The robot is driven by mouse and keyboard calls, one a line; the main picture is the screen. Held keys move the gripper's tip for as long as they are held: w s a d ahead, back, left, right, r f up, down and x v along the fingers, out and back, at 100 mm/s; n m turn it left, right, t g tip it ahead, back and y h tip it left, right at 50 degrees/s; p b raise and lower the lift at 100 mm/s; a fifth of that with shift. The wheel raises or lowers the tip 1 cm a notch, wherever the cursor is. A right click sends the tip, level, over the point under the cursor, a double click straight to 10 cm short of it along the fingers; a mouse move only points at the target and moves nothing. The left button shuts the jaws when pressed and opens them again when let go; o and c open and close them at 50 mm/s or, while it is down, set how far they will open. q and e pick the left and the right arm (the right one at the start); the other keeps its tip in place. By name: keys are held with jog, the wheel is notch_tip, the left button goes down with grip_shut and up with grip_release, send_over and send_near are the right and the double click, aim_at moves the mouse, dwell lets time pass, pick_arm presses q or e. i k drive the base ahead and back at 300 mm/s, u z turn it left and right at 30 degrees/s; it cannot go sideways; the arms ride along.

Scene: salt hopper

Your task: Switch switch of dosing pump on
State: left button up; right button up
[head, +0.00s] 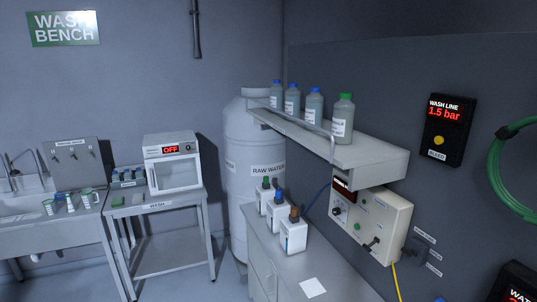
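A cream control box (384,212), which looks like the dosing pump, is mounted on the right wall above the grey cabinet. Its labels are too small to read. A dark display (343,183) sits at its upper left, partly hidden by the shelf. A dark round knob (337,211) and a green button (357,226) are on its front. A black lever-like part (371,244) at the lower right of the front may be the switch; I cannot tell its position. Neither of my grippers shows in the head view.
A shelf (370,158) with several capped bottles juts out above the box's left part. White containers (293,236) stand on the cabinet (262,252) below. A blue hose and a yellow cable (397,283) run from the box. A wash-line display (447,128) reads 1.5 bar.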

aim_at(367, 247)
jog(key=z, duration=0.9)
jog(key=i, duration=0.25)
jog(key=u, duration=0.15)
